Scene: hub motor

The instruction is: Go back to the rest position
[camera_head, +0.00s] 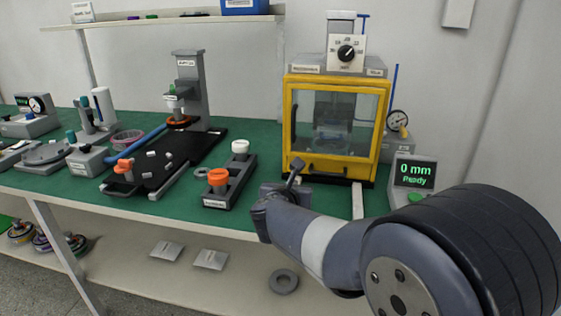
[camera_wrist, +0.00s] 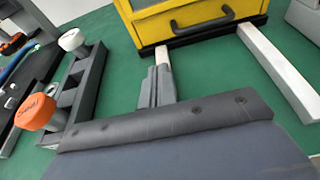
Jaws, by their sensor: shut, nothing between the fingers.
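My gripper (camera_head: 293,176) is at the front edge of the green bench, in front of the yellow-framed machine (camera_head: 334,120). In the wrist view my gripper (camera_wrist: 158,84) has its fingers together, with nothing held, pointing toward the yellow front of the machine. In the head view its fingertips overlap the lower left part of the machine; I cannot tell whether they touch anything.
A dark rack (camera_head: 230,182) with an orange-capped part (camera_head: 218,178) and a white-capped part (camera_head: 240,148) stands left of my gripper. A display box (camera_head: 413,176) reads "0 mm Ready" at right. A pale rail (camera_wrist: 278,72) runs forward from the machine. Green bench surface between rack and machine is clear.

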